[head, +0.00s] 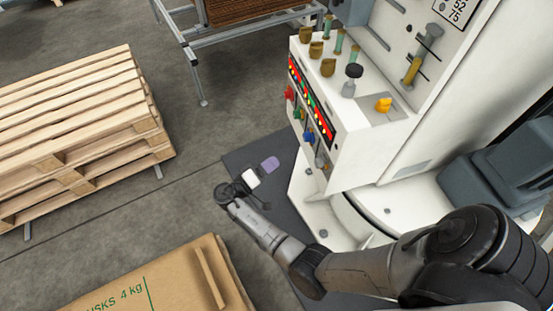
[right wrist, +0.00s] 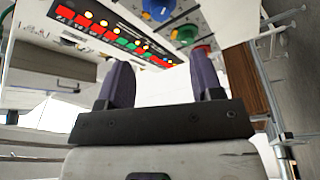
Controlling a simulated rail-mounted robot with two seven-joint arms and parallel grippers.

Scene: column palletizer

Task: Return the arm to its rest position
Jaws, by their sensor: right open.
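My right arm reaches in from the lower right in the head view. Its gripper (head: 268,166) hangs in front of the machine's control panel (head: 318,110), over the dark floor mat. In the right wrist view the two purple fingers of this gripper (right wrist: 164,80) stand well apart with nothing between them. The panel's lit buttons and knobs show beyond the fingers there. I cannot tell the exact gap between gripper and panel. My left gripper is not in view.
A stack of wooden pallets (head: 85,120) stands at the left. A cardboard box (head: 150,285) lies at the bottom. A metal-framed table (head: 215,38) stands at the back. Grey floor (head: 185,205) is clear between pallets and gripper.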

